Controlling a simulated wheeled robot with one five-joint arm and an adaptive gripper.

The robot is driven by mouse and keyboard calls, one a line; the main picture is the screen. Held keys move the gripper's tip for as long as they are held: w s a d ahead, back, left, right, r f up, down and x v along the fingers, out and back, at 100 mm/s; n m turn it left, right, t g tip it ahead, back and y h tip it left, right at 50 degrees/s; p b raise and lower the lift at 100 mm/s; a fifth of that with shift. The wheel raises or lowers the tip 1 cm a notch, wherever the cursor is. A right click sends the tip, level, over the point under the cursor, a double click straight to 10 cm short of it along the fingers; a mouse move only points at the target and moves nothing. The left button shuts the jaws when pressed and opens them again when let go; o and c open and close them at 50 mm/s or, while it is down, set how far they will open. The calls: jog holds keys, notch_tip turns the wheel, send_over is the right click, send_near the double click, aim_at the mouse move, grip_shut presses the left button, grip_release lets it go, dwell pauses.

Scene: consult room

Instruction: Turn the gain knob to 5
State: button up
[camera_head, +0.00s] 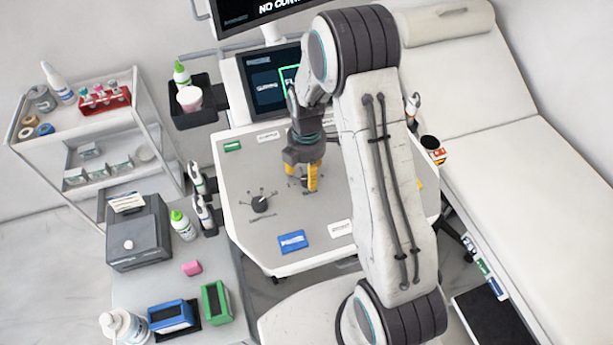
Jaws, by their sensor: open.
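A grey control panel (285,235) with a white rim stands in the middle. A round black knob (260,204) sits on its left part, with marks around it. My gripper (303,184), dark with yellow on it, points down at the panel to the right of that knob. Its jaws are open, and they hide the panel spot beneath them, where a few dark marks show. I cannot tell whether a second knob is under the jaws. The labels are too small to read, so I cannot tell which control is the gain knob or what its setting is.
A blue label (292,242), a white label (340,228) and a green label (233,146) lie on the panel. A screen (268,82) stands behind it. Two probes (203,205) hang at its left edge. A white examination couch (500,110) is at right, a shelved cart (90,130) at left.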

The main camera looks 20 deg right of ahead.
aim_at(307, 179)
jog(key=shift+f, duration=1.5)
jog(key=shift+c, duration=0.3)
grip_shut()
